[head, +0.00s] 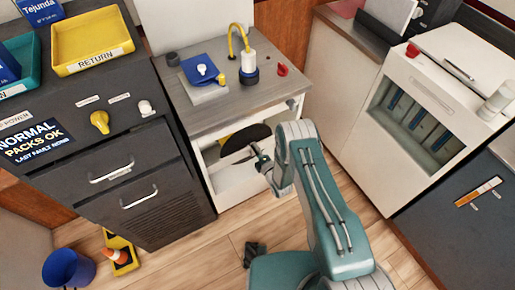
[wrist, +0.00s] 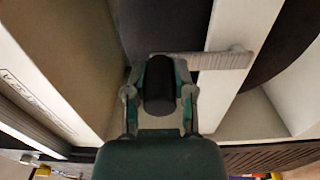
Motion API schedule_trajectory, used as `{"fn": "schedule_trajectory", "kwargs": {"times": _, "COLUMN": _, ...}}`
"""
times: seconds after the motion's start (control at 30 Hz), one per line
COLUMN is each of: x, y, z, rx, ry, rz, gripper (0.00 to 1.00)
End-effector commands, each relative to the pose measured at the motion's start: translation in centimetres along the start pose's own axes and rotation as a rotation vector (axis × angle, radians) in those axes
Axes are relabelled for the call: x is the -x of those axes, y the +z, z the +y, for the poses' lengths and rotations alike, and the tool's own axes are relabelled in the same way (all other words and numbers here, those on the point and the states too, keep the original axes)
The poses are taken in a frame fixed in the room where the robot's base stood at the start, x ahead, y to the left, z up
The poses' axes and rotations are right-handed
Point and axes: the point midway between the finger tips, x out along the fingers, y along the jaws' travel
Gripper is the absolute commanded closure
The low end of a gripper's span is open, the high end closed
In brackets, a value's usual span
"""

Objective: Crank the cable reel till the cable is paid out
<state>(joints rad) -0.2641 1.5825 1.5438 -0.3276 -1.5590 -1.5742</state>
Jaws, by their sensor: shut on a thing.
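The cable reel (head: 250,136) shows as a dark disc in the open white cabinet front, with yellow beside it at its left. In the wrist view its dark disc (wrist: 262,50) lies behind a white upright. A grey crank arm (wrist: 218,60) runs right from a dark cylindrical handle (wrist: 159,85). My gripper (head: 258,158) is at the reel's front in the head view. In the wrist view my gripper (wrist: 160,98) has its fingers on both sides of the handle, shut on it. How much cable is out is hidden.
A dark drawer cabinet (head: 130,180) stands left, a white unit (head: 420,110) right. A blue bucket (head: 67,268) and orange cone stand on the floor.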

Motion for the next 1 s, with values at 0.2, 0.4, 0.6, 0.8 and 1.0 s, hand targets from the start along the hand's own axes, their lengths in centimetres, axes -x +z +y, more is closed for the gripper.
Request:
{"fn": "schedule_trajectory", "kwargs": {"times": 0.2, "x": 0.1, "y": -0.4, "z": -0.2, "rx": 0.009, "ry": -0.008, "rz": 0.008, "gripper": 1.0}}
{"fn": "schedule_trajectory", "kwargs": {"times": 0.4, "x": 0.1, "y": -0.5, "z": -0.3, "rx": 0.008, "ry": -0.009, "rz": 0.01, "gripper": 1.0}}
{"fn": "schedule_trajectory", "kwargs": {"times": 0.6, "x": 0.1, "y": -0.4, "z": -0.2, "rx": 0.007, "ry": -0.007, "rz": 0.007, "gripper": 0.33}}
{"fn": "schedule_trajectory", "kwargs": {"times": 0.8, "x": 0.1, "y": -0.2, "z": -0.1, "rx": 0.007, "ry": -0.004, "rz": 0.005, "gripper": 0.33}}
{"fn": "schedule_trajectory", "kwargs": {"times": 1.0, "x": 1.2, "y": -0.1, "z": -0.1, "rx": 0.005, "ry": -0.005, "rz": 0.003, "gripper": 0.33}}
